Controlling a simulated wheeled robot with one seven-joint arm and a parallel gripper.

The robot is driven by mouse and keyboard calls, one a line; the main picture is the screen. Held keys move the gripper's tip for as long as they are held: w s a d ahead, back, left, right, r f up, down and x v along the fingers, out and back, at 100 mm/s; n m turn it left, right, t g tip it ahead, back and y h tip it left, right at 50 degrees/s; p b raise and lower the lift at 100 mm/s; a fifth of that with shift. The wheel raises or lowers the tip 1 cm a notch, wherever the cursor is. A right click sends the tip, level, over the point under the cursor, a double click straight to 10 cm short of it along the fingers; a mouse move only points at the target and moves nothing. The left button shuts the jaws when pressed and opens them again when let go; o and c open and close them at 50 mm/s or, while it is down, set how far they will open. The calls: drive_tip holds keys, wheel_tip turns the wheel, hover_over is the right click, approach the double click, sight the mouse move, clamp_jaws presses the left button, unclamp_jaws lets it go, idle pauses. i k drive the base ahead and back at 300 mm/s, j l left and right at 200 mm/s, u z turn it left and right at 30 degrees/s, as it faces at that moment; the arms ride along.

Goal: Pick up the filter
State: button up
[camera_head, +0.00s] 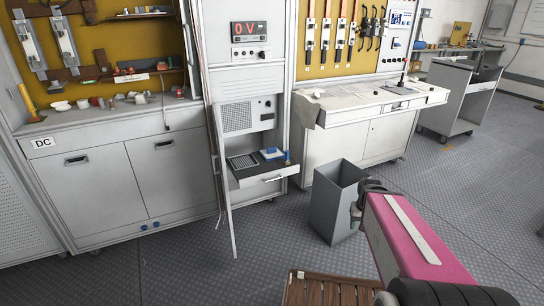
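I cannot pick out the filter with certainty in the head view. Small red, white and grey parts (110,102) lie on the left workbench, too small to identify. A blue-and-white item (273,153) sits in the open drawer (262,177) of the tall middle cabinet. My gripper (358,208) is dark and seen beyond my pink arm link, in front of the grey bin's right side. It is well away from both benches. Its fingers are partly hidden, and I cannot see whether it holds anything.
An open grey bin (333,205) stands on the floor near my gripper. A wooden slatted surface (325,290) is at the bottom edge. The cabinet door (218,150) stands open. A white-topped bench (345,104) and a grey cart (460,95) are at right. Patterned floor is free before the left bench.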

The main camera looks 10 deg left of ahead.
sight(274, 153)
drive_tip(key=i+l+u, duration=0.45)
drive_tip(key=l, duration=0.2)
drive_tip(key=i+l+u, duration=0.2)
drive_tip(key=l, duration=0.2)
drive_tip(key=k+j, duration=0.05)
drive_tip(key=k, duration=0.05)
